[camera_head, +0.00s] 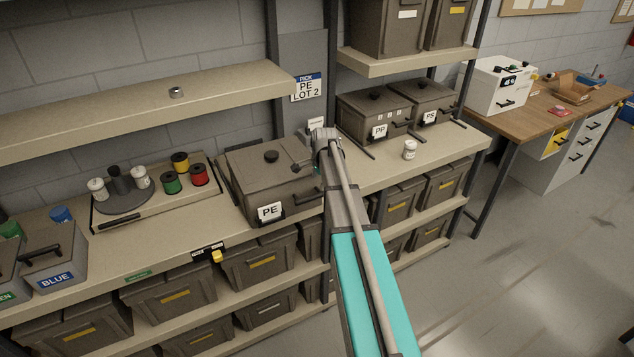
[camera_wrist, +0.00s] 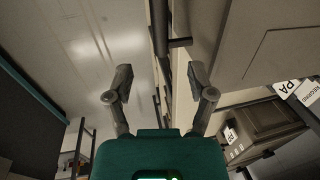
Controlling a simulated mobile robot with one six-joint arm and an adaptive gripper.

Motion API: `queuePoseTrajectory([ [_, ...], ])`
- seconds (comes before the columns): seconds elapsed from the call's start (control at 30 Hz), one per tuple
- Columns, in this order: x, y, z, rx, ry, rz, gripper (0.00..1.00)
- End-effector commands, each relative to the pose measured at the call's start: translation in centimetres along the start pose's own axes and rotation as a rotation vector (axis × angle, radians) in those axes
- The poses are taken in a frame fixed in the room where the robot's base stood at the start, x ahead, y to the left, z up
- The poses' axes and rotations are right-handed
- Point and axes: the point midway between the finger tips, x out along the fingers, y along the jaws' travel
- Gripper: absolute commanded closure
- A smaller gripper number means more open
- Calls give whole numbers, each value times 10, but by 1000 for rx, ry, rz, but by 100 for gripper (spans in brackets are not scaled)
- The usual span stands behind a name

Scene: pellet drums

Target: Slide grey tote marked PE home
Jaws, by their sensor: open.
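The grey tote marked PE (camera_head: 245,170) sits on the main shelf, with a dark knob on its lid and a white PE label (camera_head: 269,211) on its front. Its front is near the shelf's front edge. In the head view my arm ends just right of the tote, and the fingers are mostly hidden. In the wrist view my gripper (camera_wrist: 160,84) is open, its two fingers wide apart with nothing between them. A dark bar reaches in beyond the fingers; I cannot tell what it belongs to.
Totes marked PP (camera_head: 370,106) and PS (camera_head: 428,98) stand to the right on the shelf, with a small white jar (camera_head: 409,149) before them. A tray with a round stand and spools (camera_head: 180,162) lies left of the PE tote. The floor at the right is clear.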

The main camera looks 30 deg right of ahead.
Motion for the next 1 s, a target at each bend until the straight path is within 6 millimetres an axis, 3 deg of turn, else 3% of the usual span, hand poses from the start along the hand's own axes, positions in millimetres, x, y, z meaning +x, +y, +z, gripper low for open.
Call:
queuePoseTrajectory([
  [1.0,83,0,1,-2,0,0,29],
])
